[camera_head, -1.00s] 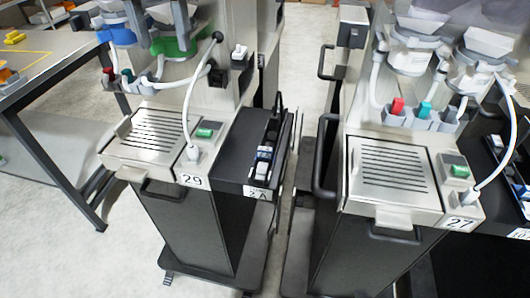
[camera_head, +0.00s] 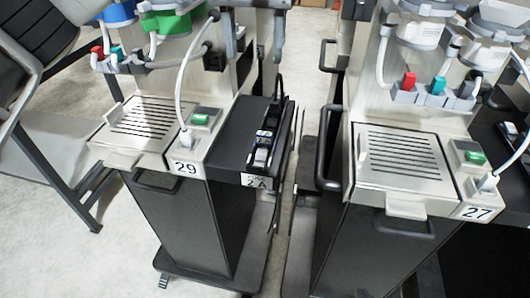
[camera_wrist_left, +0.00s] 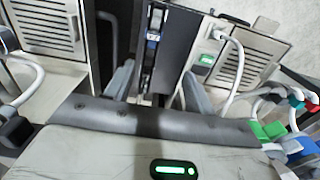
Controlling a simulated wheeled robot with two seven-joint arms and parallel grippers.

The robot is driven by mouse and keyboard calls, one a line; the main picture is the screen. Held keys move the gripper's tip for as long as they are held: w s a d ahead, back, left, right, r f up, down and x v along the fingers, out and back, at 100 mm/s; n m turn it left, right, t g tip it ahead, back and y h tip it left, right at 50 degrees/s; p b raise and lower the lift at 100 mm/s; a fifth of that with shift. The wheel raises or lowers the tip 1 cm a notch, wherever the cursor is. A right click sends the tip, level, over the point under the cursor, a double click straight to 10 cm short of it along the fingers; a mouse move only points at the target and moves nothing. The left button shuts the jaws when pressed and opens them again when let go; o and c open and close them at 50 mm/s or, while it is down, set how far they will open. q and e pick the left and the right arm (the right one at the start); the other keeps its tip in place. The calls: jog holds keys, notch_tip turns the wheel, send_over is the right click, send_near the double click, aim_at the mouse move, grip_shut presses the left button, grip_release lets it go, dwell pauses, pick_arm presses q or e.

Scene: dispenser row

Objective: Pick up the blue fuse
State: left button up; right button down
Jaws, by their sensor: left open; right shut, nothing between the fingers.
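A small blue fuse (camera_head: 264,135) sits in the narrow fuse strip on the black panel (camera_head: 226,150) labelled 2A, beside station 29. Pale pieces are next to it in the strip. My left gripper (camera_head: 254,52) is at the top of the head view, beyond the fuse, with two grey fingers spread apart and empty. In the left wrist view the blue fuse (camera_wrist_left: 153,38) lies ahead, between the lines of the open fingers (camera_wrist_left: 158,88) and apart from them. My right gripper is out of view.
Station 29 (camera_head: 140,123) with its slotted tray and green switch stands left of the panel. Station 27 (camera_head: 403,165) stands to the right across a narrow gap. White cables (camera_head: 181,85) arch near the panel. Black handles (camera_head: 327,150) stick out along the gap.

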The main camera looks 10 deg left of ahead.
pick_arm(q)
jog(key=d+f, duration=0.2)
send_over(265, 133)
notch_tip(265, 133, down, 10)
jog(key=shift+d+r, duration=0.15)
jog(key=shift+f+p, duration=0.75)
jog(key=shift+f, duration=1.95)
jog(key=c, duration=1.2)
